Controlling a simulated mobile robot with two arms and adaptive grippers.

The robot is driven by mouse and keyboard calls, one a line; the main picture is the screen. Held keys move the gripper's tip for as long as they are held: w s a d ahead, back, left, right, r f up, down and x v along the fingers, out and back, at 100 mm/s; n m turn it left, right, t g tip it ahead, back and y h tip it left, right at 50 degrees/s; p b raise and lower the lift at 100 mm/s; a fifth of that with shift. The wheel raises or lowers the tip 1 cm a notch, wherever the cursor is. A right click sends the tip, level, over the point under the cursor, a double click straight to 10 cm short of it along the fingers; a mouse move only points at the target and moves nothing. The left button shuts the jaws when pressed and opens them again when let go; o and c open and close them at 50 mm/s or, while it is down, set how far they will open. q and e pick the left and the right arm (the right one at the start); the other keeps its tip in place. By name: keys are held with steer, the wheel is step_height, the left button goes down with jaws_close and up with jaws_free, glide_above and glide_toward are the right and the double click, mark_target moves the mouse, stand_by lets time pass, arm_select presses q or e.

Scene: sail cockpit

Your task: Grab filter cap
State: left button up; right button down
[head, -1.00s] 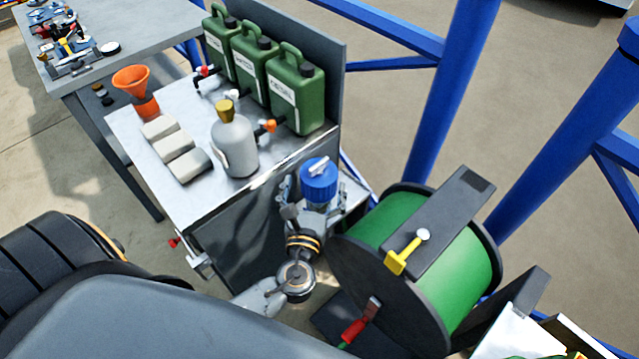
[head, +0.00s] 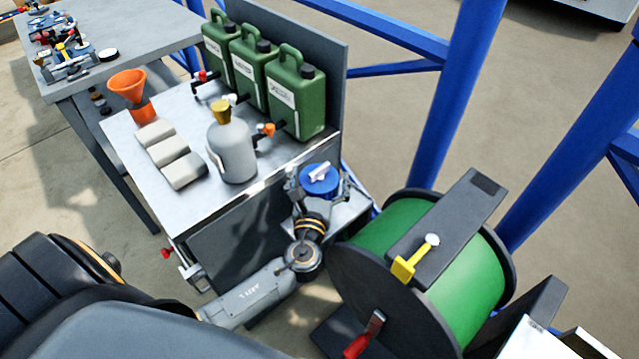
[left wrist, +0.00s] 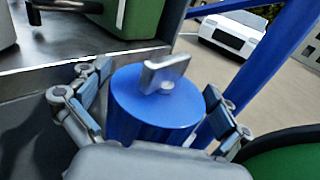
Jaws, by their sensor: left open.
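The filter cap is a blue round top with a light grey raised handle (head: 320,179), on a small shelf at the right end of the workbench. In the left wrist view the blue cap (left wrist: 158,102) fills the middle, with the grey handle (left wrist: 165,73) standing up from it. My left gripper (head: 318,185) is at the cap with its fingers spread, one on each side. In the left wrist view the open fingers (left wrist: 155,95) flank the blue body, and I see no clear grip on it. The lower part of the body is hidden by the gripper. My right gripper is not in view.
Green canisters (head: 297,95), a grey bottle with a brass top (head: 232,150), grey blocks (head: 170,155) and an orange funnel (head: 128,88) stand on the workbench (head: 130,185). A green hose reel (head: 455,255) stands close on the right. Blue posts (head: 440,100) rise behind.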

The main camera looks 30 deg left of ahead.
arm_select(q)
steer(key=shift+c, duration=0.4)
steer(key=c, duration=1)
steer(key=shift+c, duration=0.2)
steer(key=shift+r, duration=0.1)
